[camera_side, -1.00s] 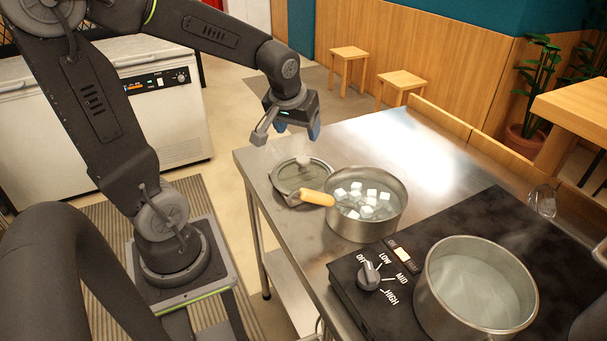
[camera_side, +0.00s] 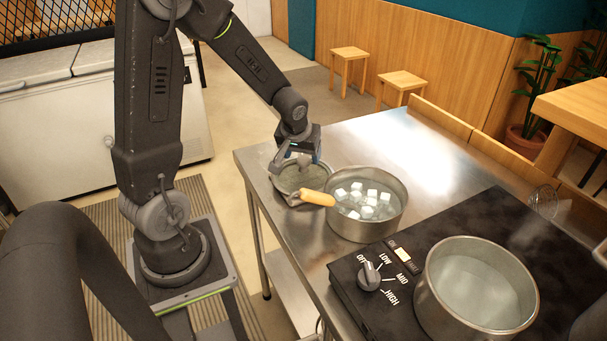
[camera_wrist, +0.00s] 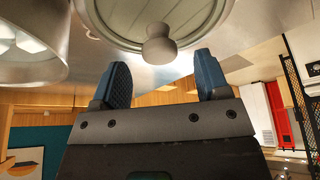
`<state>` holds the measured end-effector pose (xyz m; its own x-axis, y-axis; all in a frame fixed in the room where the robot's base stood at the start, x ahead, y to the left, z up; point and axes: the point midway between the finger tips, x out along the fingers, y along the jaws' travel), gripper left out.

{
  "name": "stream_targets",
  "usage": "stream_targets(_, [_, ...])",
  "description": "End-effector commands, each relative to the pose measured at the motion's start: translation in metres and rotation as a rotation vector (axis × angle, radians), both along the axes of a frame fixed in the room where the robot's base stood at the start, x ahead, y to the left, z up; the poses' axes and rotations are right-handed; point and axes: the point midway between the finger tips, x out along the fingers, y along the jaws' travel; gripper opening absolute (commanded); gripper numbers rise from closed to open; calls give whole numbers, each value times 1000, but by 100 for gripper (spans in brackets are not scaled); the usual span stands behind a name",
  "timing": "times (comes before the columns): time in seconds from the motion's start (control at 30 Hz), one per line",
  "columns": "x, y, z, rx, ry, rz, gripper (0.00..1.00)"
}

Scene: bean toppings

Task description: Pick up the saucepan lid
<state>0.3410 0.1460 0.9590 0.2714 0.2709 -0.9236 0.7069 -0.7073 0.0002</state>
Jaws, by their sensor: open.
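The saucepan lid (camera_side: 289,180) is a round grey disc lying on the metal table, left of a saucepan. Its knob (camera_wrist: 159,46) shows in the wrist view, just beyond my fingertips. My gripper (camera_side: 298,160) is low over the lid. In the wrist view the two blue fingers (camera_wrist: 163,76) stand apart, one to each side of the knob's line, with nothing between them. I cannot tell whether they touch the lid. In the side view the gripper hides part of the lid and knob.
A saucepan (camera_side: 365,232) of white cubes in water sits right beside the lid, its orange handle (camera_side: 317,197) reaching over the lid's edge. A pot of liquid (camera_side: 428,297) stands on the black stove (camera_side: 347,293). The metal table (camera_side: 384,133) is clear behind the saucepan.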

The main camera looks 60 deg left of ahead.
Motion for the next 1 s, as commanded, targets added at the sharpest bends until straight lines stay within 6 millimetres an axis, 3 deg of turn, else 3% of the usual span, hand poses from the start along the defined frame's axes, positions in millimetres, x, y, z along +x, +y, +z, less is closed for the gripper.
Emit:
stream_targets(0.23, [8, 8, -29, -1, 2, 0, 69])
stream_targets(0.53, [9, 9, -32, 0, 0, 1, 69])
stream_targets(1.0, [9, 9, -32, -1, 1, 0, 24])
